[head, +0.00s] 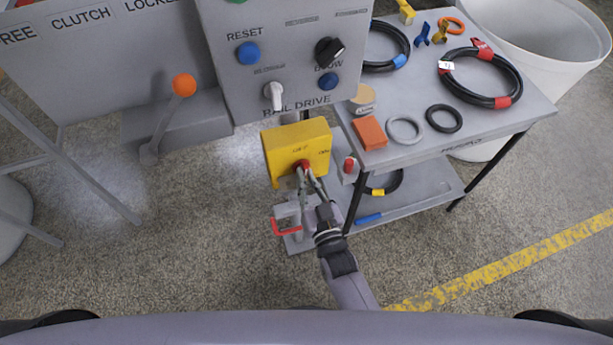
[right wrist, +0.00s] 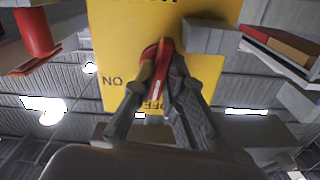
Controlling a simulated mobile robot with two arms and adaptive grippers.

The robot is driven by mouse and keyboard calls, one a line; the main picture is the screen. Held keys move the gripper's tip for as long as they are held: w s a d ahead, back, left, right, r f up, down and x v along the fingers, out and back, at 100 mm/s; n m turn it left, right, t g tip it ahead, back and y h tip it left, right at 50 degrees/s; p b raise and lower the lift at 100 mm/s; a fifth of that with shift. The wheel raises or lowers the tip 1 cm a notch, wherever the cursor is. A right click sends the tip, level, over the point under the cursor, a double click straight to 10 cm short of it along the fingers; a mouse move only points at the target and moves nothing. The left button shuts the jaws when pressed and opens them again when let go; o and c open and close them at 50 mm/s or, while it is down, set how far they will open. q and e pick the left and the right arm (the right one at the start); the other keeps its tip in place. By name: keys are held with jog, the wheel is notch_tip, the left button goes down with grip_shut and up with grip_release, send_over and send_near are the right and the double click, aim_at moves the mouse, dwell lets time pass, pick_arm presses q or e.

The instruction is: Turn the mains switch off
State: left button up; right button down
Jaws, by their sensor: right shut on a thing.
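The mains switch is a yellow box (head: 283,152) below the grey control panel, with a red rotary handle (head: 302,165) on its face. My right gripper (head: 307,176) is at that handle. In the right wrist view the fingers (right wrist: 164,78) are shut on the red handle (right wrist: 163,50), one on each side. A white line shows on the handle, which points toward the letters at the lower edge of the yellow face (right wrist: 122,45). Those letters seem to read OFF and are partly hidden by a finger. "NO" shows to the left. My left gripper is not in view.
The panel (head: 270,50) above carries blue buttons and knobs. An orange-knobbed lever (head: 184,85) stands to the left. A grey cart (head: 500,125) with coiled hoses (head: 481,77) and rings stands close on the right. The floor in front is clear.

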jog(key=shift+f+n, duration=0.1)
jog(key=shift+n, duration=0.7)
jog(key=c, duration=1.6)
grip_release()
jog(key=shift+c, duration=0.2)
jog(key=v, duration=1.2)
